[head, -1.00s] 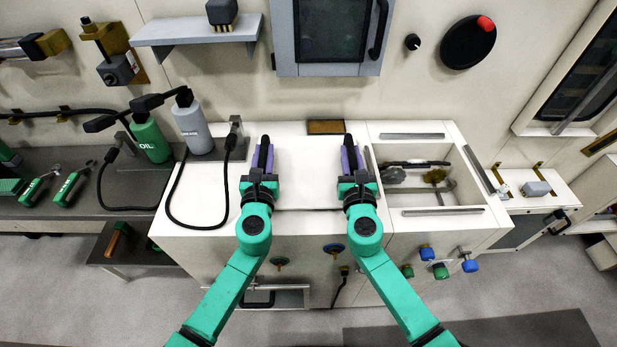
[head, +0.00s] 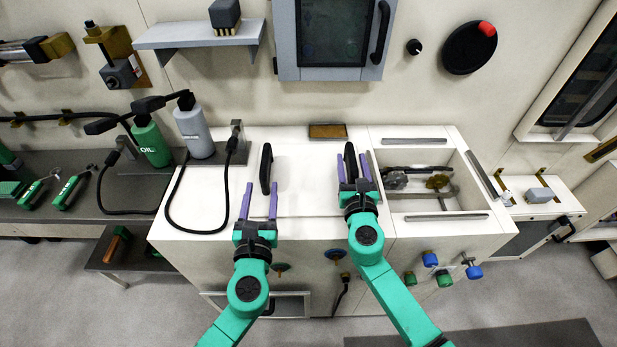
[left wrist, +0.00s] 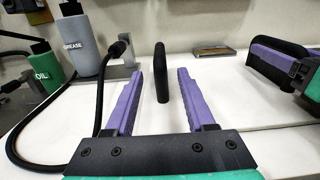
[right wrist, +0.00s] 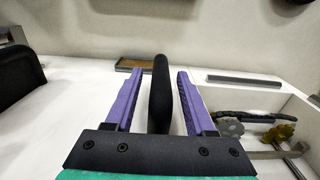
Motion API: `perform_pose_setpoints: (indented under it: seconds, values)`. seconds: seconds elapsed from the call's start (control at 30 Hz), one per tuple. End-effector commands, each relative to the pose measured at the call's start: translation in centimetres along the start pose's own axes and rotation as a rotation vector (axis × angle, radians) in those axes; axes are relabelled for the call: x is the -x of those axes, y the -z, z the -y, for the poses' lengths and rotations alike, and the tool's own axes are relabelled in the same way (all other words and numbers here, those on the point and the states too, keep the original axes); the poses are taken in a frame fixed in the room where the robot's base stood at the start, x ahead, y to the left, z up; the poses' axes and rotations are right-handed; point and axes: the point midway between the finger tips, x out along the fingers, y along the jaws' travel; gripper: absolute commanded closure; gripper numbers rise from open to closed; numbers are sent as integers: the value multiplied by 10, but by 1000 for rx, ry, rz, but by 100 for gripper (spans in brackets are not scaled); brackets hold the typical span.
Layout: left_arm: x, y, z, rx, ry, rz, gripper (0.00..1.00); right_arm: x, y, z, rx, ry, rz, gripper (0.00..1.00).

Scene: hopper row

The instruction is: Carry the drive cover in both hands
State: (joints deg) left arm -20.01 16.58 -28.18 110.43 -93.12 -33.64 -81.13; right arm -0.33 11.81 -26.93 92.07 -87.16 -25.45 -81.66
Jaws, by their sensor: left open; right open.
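The drive cover (head: 306,185) is a white panel lying flat on the white cabinet, with an upright black handle at each side. My left gripper (head: 261,187) is open and empty, in front of the left handle (head: 266,167). In the left wrist view that handle (left wrist: 161,72) stands beyond and between the spread purple fingers. My right gripper (head: 352,157) is open, with its fingers on either side of the right handle (head: 351,164). In the right wrist view a gap shows between each finger and the handle (right wrist: 159,90).
Right of the cover is an open bay (head: 436,214) with gears inside. Left stand a grey grease bottle (head: 194,133), a green oil bottle (head: 152,145) and a looping black hose (head: 172,205). A brown-framed plate (head: 327,131) lies behind the cover. A grey shelf (head: 200,35) hangs above.

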Motion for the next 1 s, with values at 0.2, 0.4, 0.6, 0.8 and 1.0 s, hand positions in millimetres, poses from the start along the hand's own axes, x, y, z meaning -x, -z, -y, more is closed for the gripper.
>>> perform_pose_setpoints:
  seconds: [0.2,0.4,0.6,0.8,1.0]
  values:
    - [24,0,0,1,-2,1,45,3,0,0,0,0,-1,45]
    - [24,0,0,1,-2,2,45,41,2,0,2,-2,-3,45]
    - [24,0,0,1,-1,1,45,96,1,0,2,-2,-2,45]
    - [24,0,0,1,-1,1,45,121,0,0,0,-1,0,45]
    - [24,0,0,1,-1,1,45,122,-1,0,0,0,2,45]
